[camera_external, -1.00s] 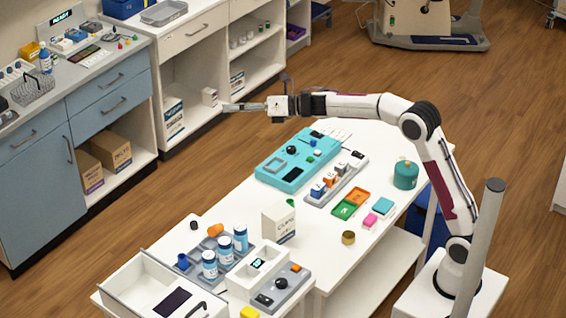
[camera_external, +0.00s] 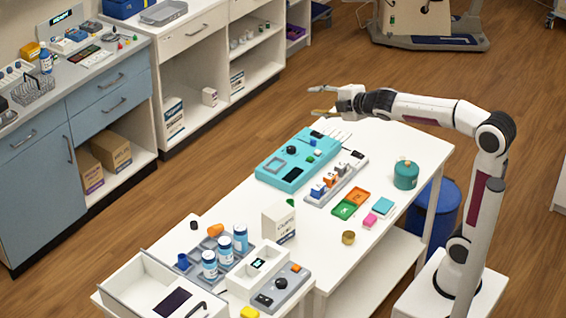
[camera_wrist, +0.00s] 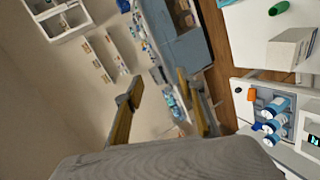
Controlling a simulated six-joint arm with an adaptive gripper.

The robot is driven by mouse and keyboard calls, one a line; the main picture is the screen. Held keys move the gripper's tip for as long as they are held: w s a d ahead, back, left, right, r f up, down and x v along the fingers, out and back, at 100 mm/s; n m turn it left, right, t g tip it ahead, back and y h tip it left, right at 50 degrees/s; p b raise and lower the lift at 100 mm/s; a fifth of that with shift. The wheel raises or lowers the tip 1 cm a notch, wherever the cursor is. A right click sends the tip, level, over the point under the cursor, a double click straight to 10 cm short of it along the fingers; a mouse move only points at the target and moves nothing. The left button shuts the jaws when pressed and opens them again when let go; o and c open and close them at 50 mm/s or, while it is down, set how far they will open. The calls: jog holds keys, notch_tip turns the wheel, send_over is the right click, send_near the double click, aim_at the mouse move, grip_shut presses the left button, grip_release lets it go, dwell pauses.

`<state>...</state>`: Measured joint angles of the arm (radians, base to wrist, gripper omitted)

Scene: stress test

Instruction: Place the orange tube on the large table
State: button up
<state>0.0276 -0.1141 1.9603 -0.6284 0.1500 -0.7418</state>
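The orange tube (camera_external: 215,230) lies on its side at the back edge of a grey tray (camera_external: 230,262), near several white-and-blue bottles. The orange tube also shows small at the right of the wrist view (camera_wrist: 251,95). The large white table (camera_external: 395,140) stands in the middle, with clear surface at its far right end. My gripper (camera_external: 318,101) is above the table's far left edge, well away from the tube. Its two fingers are spread with nothing between them, as the wrist view (camera_wrist: 162,112) also shows.
A white box (camera_external: 279,222) stands between the tray and a teal panel (camera_external: 290,165). A teal jar (camera_external: 405,175), green and orange bins (camera_external: 350,205) and a brass cup (camera_external: 348,237) sit on the table. A white open drawer box (camera_external: 150,285) is at front left.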

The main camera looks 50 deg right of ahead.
jog(key=s+a+f+m+g, duration=0.1)
jog(key=s+f+m, duration=0.4)
jog(key=s, duration=0.6)
jog(key=s+a+f+m+g+y, duration=0.1)
jog(key=s+f+m+g, duration=0.3)
jog(key=s+f, duration=0.3)
jog(key=s+a+f+m+g, duration=0.2)
jog(key=s+f+m, duration=0.3)
jog(key=s, duration=1.2)
jog(key=shift+f+m+g+y, duration=0.3)
jog(key=shift+f+g, duration=0.1)
jog(key=shift+f, duration=0.15)
jog(key=shift+w, duration=0.1)
jog(key=shift+c, duration=1.1)
